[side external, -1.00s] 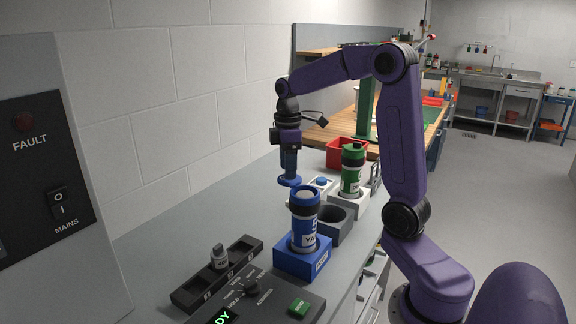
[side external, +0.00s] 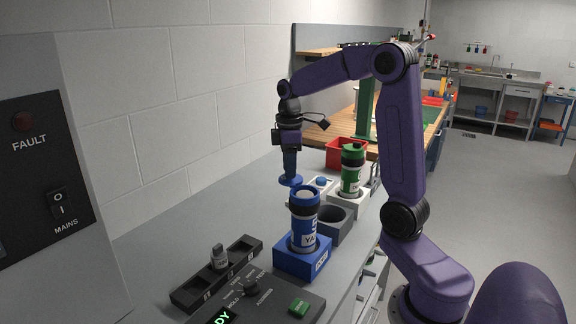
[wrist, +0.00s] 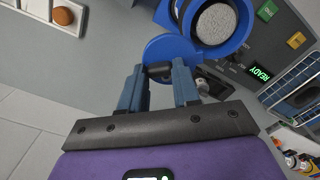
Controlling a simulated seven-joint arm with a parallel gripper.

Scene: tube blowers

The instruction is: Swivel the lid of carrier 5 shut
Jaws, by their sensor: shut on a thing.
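Carrier 5 (side external: 304,225) is a blue and white canister standing upright in a blue socket block (side external: 300,262). Its top is open, and a grey speckled fill (wrist: 216,24) shows inside the blue rim in the wrist view. The blue disc lid (side external: 290,181) is swung out to the side of the mouth, at rim height; it also shows in the wrist view (wrist: 172,48). My gripper (wrist: 160,75) is shut on the lid, at a small dark tab between its fingertips. In the side view my gripper (side external: 290,168) points straight down above the lid.
A green carrier (side external: 351,170) stands in a white block behind, with an empty grey socket (side external: 336,222) between. A red bin (side external: 345,153) is farther back. In front are a black rack (side external: 218,272) with one small grey piece and a control panel (side external: 270,300) lit READY.

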